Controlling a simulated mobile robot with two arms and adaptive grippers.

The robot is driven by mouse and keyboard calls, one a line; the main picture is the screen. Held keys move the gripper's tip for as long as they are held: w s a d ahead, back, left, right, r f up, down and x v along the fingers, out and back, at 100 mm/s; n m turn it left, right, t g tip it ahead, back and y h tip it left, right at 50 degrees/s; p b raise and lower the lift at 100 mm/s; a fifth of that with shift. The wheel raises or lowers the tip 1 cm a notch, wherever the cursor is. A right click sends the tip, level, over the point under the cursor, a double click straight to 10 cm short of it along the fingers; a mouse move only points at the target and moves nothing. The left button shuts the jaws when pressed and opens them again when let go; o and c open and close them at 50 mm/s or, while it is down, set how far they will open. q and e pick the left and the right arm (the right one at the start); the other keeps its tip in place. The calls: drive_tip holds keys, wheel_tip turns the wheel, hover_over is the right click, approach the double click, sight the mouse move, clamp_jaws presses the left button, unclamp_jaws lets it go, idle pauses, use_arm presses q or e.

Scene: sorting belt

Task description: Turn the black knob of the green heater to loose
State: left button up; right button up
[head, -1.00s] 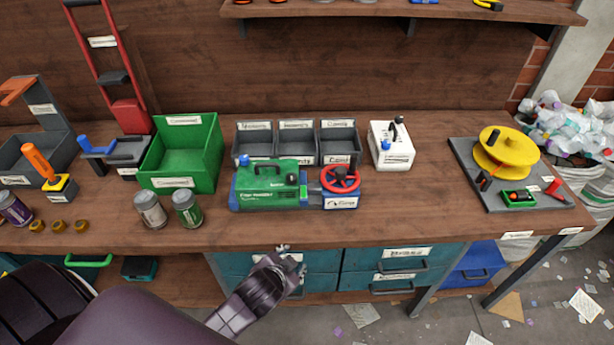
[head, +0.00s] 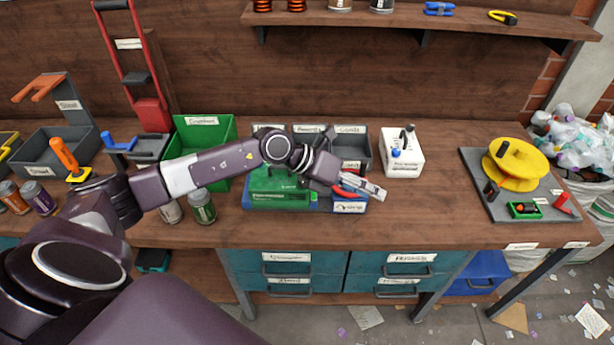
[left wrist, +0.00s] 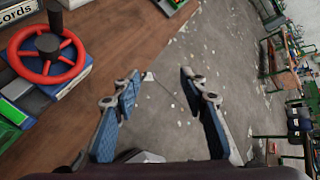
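The green heater (head: 285,188) lies on the bench with a blue base, partly covered by my left arm in the head view. Its black knob is hidden there behind the arm. A red handwheel (head: 345,193) at its right end is mostly covered by my left gripper (head: 374,189). In the left wrist view the red wheel (left wrist: 68,67) shows at upper left, with a dark upright piece (left wrist: 47,43) at its middle. My left gripper (left wrist: 160,80) is open and empty, its fingers apart over the bench edge and floor, right of the wheel. My right gripper is not in view.
Grey bins (head: 361,142) stand behind the heater, a green crate (head: 225,132) behind left. A white box (head: 402,156) stands right of it, cans (head: 202,208) left. The bench between the white box and the yellow reel (head: 520,170) is clear.

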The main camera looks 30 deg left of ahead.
use_arm(q)
drive_tip(key=a+f+m+g+y, duration=0.1)
drive_tip(key=a+y, duration=0.4)
drive_tip(key=a, duration=0.7)
drive_tip(key=g+y+p, duration=0.1)
drive_tip(key=y, duration=0.2)
approach(302, 180)
drive_tip(key=f, duration=0.1)
drive_tip(key=x, duration=0.2)
drive_tip(key=p+x, duration=0.1)
drive_tip(key=x, duration=0.1)
drive_tip(key=p+x, duration=0.1)
drive_tip(key=x, duration=0.1)
drive_tip(key=shift+w+f, duration=0.15)
drive_tip(key=shift+w, duration=0.25)
drive_tip(key=shift+w+f, duration=0.2)
drive_tip(key=shift+f, duration=0.3)
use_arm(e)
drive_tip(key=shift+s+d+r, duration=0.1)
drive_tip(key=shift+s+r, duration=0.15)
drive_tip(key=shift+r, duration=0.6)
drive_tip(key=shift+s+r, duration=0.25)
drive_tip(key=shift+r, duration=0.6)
use_arm(q)
clamp_jaws()
drive_tip(key=shift+d, duration=0.1)
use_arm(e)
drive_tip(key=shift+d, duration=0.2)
